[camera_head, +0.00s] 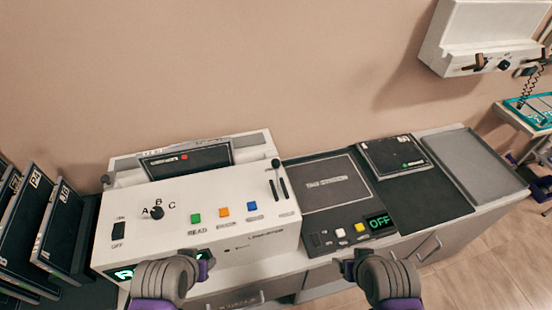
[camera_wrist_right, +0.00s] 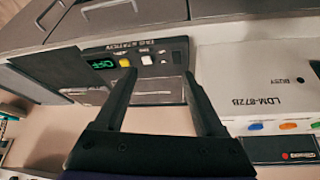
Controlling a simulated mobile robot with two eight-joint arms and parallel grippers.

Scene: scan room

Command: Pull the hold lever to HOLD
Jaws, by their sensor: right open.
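A white console (camera_head: 185,225) stands on the counter, left of centre in the head view. On its right end is a lever with a round black knob (camera_head: 276,163), beside two dark slots (camera_head: 278,189). Another small knob (camera_head: 105,180) sticks up at the console's far left. I cannot read a HOLD label on either. My left gripper (camera_head: 207,260) is low in front of the console, its jaws not clear. My right gripper (camera_head: 346,268) is in front of the counter, right of the console. In the right wrist view its fingers (camera_wrist_right: 160,76) are spread and empty.
The console has a dial (camera_head: 157,213) and coloured buttons. Right of it is a dark station with a green OFF display (camera_head: 379,222), then a grey tray (camera_head: 478,160). Dark labelled panels (camera_head: 62,228) stand at the left. A white wall unit (camera_head: 485,40) hangs at upper right.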

